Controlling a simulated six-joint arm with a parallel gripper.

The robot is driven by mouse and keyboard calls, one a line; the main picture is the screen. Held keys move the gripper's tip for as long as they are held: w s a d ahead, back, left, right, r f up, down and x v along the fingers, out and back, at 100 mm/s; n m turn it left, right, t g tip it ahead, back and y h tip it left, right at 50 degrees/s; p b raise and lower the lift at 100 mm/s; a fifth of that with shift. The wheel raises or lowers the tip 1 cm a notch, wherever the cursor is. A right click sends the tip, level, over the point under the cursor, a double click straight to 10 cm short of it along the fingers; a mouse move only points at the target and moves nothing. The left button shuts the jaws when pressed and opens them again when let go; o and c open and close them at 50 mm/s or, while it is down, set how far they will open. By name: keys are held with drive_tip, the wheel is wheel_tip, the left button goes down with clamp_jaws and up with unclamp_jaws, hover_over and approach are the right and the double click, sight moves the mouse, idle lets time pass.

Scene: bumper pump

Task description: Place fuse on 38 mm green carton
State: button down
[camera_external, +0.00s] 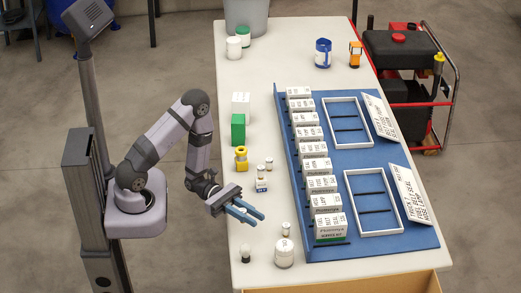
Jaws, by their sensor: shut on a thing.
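A green carton (238,128) stands upright on the left side of the white table, just in front of a white carton (240,103). Its top looks bare. My gripper (254,216) is over the table's left edge area, nearer the camera than the green carton and well apart from it. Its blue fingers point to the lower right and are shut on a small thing. That thing is too small and too hidden by the fingers to make out, so I cannot tell if it is the fuse.
A yellow part (241,158) and several small bottles stand between the green carton and my gripper. A white jar (284,252) and a dark-based small item (245,252) stand near the front. A blue rack (400,242) with a row of labelled boxes fills the right side.

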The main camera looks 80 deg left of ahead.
drive_tip(key=shift+r, duration=1.1)
